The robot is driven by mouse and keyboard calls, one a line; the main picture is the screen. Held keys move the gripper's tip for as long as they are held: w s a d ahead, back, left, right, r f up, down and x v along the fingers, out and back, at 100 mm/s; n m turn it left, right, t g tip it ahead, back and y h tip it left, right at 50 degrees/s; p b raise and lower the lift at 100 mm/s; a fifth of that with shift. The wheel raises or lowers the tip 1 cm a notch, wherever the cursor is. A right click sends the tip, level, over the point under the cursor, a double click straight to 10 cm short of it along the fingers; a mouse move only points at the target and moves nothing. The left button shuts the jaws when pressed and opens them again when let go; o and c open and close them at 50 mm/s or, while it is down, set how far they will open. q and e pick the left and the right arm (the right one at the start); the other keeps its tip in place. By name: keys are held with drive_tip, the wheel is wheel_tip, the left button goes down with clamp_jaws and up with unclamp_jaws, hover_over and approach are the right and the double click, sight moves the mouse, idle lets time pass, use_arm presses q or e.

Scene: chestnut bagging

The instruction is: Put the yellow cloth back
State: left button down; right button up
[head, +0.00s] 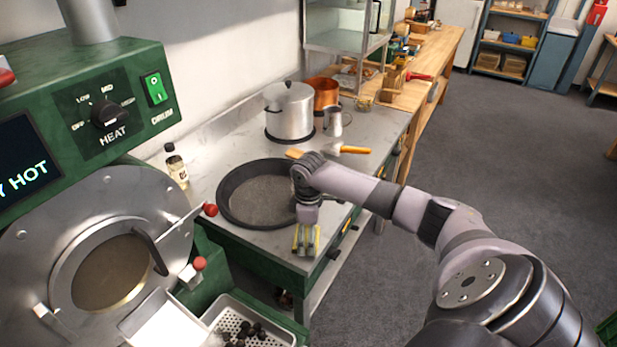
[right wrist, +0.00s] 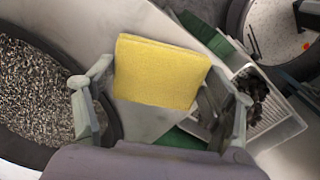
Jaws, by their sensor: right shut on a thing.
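The yellow cloth (right wrist: 160,72) is a folded, square pad in the right wrist view. It sits between the fingers of my right gripper (right wrist: 168,85), which is shut on it. In the head view my right gripper (head: 306,238) points down at the front edge of the steel counter (head: 215,160), just right of the wide black pan. Only narrow yellow strips of the cloth show there between the fingers. I cannot tell whether the cloth touches the counter. My left gripper is not in view.
The black pan (head: 226,207) lies close left of my right gripper. A lidded pot (head: 289,112), a copper pot (head: 324,92) and an orange-handled brush (head: 354,150) stand or lie behind. The green roaster (head: 60,75) and a perforated tray (head: 287,335) with dark chestnuts are at left front.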

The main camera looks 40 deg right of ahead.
drive_tip(key=shift+f, duration=0.25)
drive_tip(key=o, duration=1)
wheel_tip(320, 180, up, 12)
drive_tip(key=b, duration=0.1)
idle(0.5)
